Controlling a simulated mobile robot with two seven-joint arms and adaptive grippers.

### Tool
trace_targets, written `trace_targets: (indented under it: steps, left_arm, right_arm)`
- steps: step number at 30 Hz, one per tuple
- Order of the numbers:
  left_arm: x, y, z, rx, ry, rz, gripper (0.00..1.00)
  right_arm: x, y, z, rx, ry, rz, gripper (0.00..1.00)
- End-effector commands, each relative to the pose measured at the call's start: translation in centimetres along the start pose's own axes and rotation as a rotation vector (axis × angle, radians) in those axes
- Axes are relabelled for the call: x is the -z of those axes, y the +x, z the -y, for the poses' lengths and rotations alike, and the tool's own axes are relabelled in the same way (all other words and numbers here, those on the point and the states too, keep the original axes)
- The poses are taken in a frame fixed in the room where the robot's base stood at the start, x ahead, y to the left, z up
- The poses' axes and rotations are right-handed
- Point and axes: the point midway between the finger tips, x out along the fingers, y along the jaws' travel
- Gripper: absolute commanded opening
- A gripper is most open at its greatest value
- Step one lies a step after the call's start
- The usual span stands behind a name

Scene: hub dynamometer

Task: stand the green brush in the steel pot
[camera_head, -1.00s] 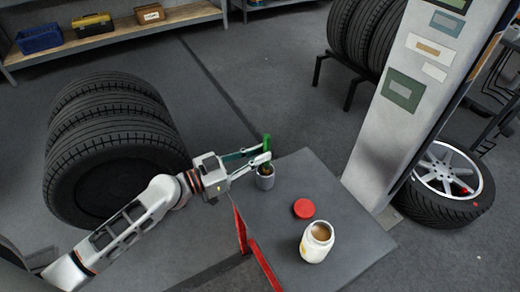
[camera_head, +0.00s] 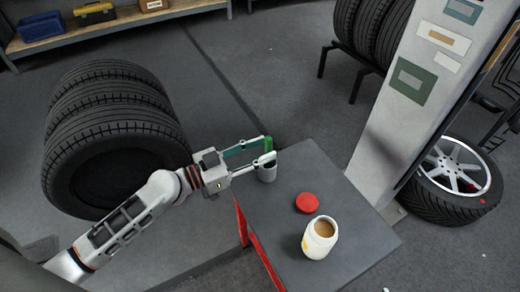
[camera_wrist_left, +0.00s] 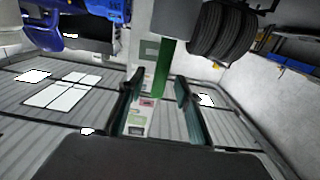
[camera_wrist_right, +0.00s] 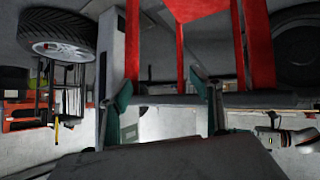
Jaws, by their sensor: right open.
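The green brush (camera_head: 269,144) is upright, its handle up and its lower end at the steel pot (camera_head: 268,174) near the table's far left corner. A finger of my left gripper (camera_head: 267,149) hides the join between brush and pot. The left gripper's fingers stand on either side of the green handle (camera_wrist_left: 162,70). In the left wrist view gaps show between the handle and both fingers, and the grey pot (camera_wrist_left: 176,18) is at the top. My right gripper (camera_wrist_right: 165,103) is open and empty, with red table parts ahead of it; it is out of the head view.
The dark table (camera_head: 285,243) also bears a red lid (camera_head: 307,203) and an open jar (camera_head: 319,238). Stacked tyres (camera_head: 108,130) stand left, close to my left arm. A grey pillar (camera_head: 385,125) rises behind the table. A wheel (camera_head: 452,178) lies at right.

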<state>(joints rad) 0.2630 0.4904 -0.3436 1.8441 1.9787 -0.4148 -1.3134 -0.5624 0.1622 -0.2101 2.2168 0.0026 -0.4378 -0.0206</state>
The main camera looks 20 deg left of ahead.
Motion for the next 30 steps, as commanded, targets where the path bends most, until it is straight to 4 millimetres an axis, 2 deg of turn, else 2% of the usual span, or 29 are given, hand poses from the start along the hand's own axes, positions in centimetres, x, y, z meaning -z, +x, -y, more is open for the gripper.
trace_targets:
  steps: [5,10,24,30]
  left_arm:
    - [-0.1,-0.1,0.0,0.000,-0.001,0.001,0.34]
    - [-0.2,-1.4,0.0,0.001,-0.003,0.002,0.34]
    - [-0.1,-9.8,-0.1,0.001,-0.003,0.002,0.34]
    - [-0.1,-11.7,0.0,0.001,-0.001,0.001,0.34]
  right_arm:
    - [-0.6,-0.1,0.1,0.000,0.005,0.012,0.64]
    - [-0.4,-0.1,0.1,0.000,0.004,0.008,0.64]
    - [-0.2,0.0,0.1,0.000,0.002,0.004,0.64]
    - [-0.2,0.0,0.1,0.000,0.001,0.004,0.64]
